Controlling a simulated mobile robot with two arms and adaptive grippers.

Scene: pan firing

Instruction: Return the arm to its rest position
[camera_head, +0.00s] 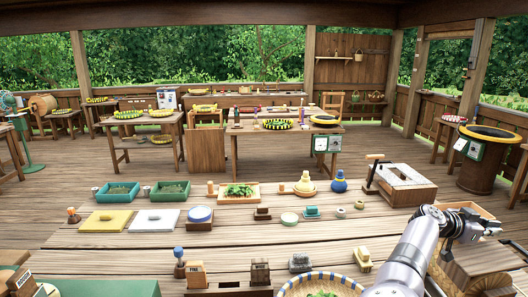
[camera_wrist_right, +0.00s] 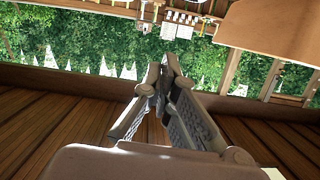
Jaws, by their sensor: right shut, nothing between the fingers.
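My right arm (camera_head: 412,250) comes in from the lower right in the head view. Its gripper (camera_head: 490,228) is raised at the right end of the front table, above a wooden block (camera_head: 478,268). In the right wrist view the fingers of this gripper (camera_wrist_right: 166,72) come together at the tips, with nothing held between them. Beyond them are wooden boards, a low wall and green foliage. My left gripper is not in view.
The front table (camera_head: 240,240) holds a woven basket (camera_head: 318,284), green trays (camera_head: 118,192), a wooden tray with greens (camera_head: 240,192) and several small items. A wooden box-like stand (camera_head: 402,184) and a bin (camera_head: 482,165) are behind the gripper.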

